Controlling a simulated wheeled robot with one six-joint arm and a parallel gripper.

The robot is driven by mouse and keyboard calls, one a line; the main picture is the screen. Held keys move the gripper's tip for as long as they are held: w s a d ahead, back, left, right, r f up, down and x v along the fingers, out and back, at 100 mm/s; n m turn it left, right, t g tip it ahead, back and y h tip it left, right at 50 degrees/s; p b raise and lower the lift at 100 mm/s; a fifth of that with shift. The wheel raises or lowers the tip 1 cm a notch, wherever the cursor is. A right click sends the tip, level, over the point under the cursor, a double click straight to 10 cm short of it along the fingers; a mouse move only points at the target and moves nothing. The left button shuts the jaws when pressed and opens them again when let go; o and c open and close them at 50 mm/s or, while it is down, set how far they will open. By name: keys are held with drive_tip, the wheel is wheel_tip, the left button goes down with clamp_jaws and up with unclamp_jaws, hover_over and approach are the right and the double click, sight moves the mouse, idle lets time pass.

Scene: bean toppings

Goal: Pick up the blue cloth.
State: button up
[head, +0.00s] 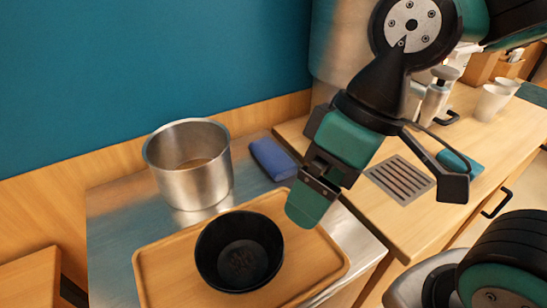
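The blue cloth (273,158) is a small, folded, dark blue pad. It lies flat on the metal surface near the back, right of the steel pot and close to the wooden counter's edge. My gripper (378,195) hangs in front of the cloth and to its right, over the tray's right end and the counter. It is apart from the cloth, and nothing shows held in it.
A steel pot (190,181) stands left of the cloth. A wooden tray (165,262) holds a black bowl (240,225). On the right counter are a slotted drain (401,179), a teal cloth-like item (458,161) and white cups (492,101). A blue wall closes the back.

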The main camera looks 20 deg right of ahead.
idle(0.3)
drive_tip(key=m+h+p, duration=0.4)
drive_tip(key=m+p, duration=0.1)
drive_tip(key=p, duration=0.2)
hover_over(271, 153)
drive_tip(key=f, duration=1.1)
drive_tip(key=w+f, duration=0.1)
drive_tip(key=f, duration=0.4)
drive_tip(key=shift+f, duration=0.3)
drive_tip(key=shift+s+f+p, duration=0.2)
drive_tip(key=shift+f+p, duration=0.2)
drive_tip(key=shift+f, duration=0.5)
drive_tip(key=shift+s+f+p, duration=0.15)
drive_tip(key=shift+f+p, duration=0.3)
drive_tip(key=shift+f, duration=0.45)
drive_tip(key=shift+s+f+p, duration=0.2)
drive_tip(key=shift+f+p, duration=0.2)
drive_tip(key=shift+f, duration=0.5)
drive_tip(key=c, duration=1)
drive_tip(key=shift+r, duration=0.1)
